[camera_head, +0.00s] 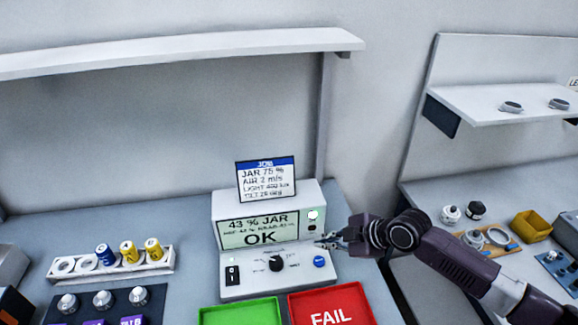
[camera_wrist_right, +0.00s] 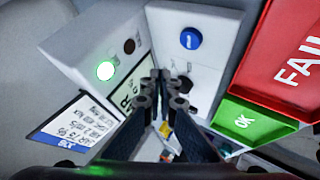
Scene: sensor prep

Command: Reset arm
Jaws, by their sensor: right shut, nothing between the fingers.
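My right gripper (camera_head: 322,241) is shut and empty. Its arm comes in from the right, and its fingertips are at the right side of the white test box (camera_head: 290,203), in front of its screen's right edge. I cannot tell whether they touch it. In the right wrist view the closed fingers (camera_wrist_right: 160,82) point at the box, with the blue button (camera_wrist_right: 191,38) and a lit green lamp (camera_wrist_right: 105,71) beyond. The box's screen (camera_head: 258,230) reads "43 % JAR" and "OK". My left gripper is not in view.
A job card (camera_head: 266,178) stands on the box. A green tray (camera_head: 240,313) and a red FAIL tray (camera_head: 331,306) lie in front. A white rack (camera_head: 71,276) with blue and yellow cylinders is at left. A side bench with a yellow bin (camera_head: 531,226) is at right.

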